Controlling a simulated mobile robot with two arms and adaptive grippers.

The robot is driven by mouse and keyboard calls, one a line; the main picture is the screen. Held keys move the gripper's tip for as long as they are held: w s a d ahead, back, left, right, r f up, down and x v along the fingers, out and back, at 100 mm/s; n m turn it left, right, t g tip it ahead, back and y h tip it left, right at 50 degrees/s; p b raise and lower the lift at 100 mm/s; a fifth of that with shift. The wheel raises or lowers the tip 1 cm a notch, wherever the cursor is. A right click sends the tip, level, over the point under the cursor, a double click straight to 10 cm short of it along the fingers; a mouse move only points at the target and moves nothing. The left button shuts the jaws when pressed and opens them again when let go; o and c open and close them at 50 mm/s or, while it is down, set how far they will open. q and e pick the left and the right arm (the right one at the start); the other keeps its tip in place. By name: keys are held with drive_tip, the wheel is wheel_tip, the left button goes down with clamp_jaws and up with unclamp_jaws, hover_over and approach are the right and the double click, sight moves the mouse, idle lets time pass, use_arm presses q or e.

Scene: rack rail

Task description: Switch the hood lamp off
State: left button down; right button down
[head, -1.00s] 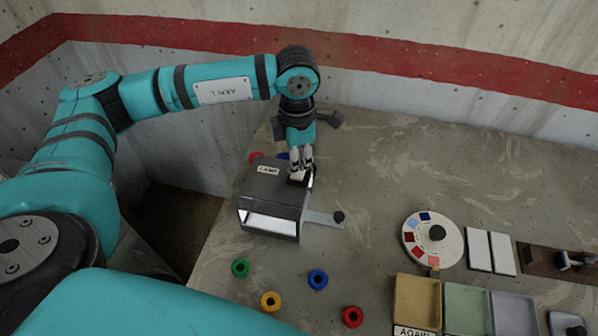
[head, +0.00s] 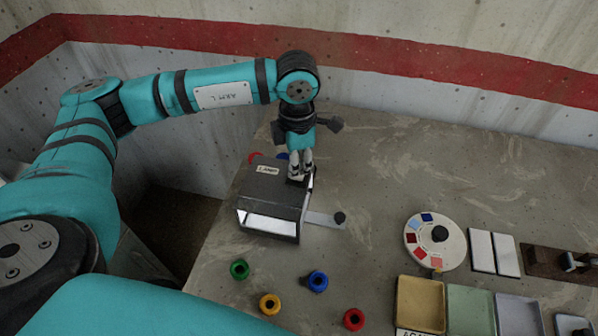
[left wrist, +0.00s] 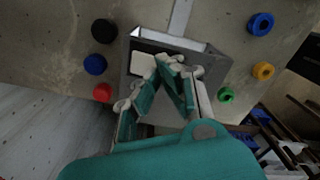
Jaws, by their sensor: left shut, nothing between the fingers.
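The hood lamp (head: 272,195) is a dark grey box with a label on top, at the left end of the table. Its front opening (head: 268,224) shows a bright white strip. My left gripper (head: 299,178) is shut and empty, pointing down at the far right corner of the hood's top. In the left wrist view the shut fingertips (left wrist: 168,62) are beside a pale square switch (left wrist: 143,64) in a dark frame on the hood. In the head view the fingers largely hide the switch. I cannot tell whether they touch it. My right gripper is not in view.
Green (head: 239,269), yellow (head: 270,303), blue (head: 317,281) and red (head: 353,319) rings lie in front. A colour dial (head: 434,242) and trays (head: 420,303) stand right. The table's back middle is clear.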

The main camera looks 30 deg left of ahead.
use_arm(q)
drive_tip(key=shift+f+b, duration=0.45)
drive_tip(key=shift+f, duration=0.1)
drive_tip(key=shift+r, duration=0.1)
drive_tip(key=shift+r+p, duration=0.55)
drive_tip(key=shift+r, duration=0.35)
drive_tip(key=shift+r+p, duration=1.15)
drive_tip(key=shift+r, duration=1.4)
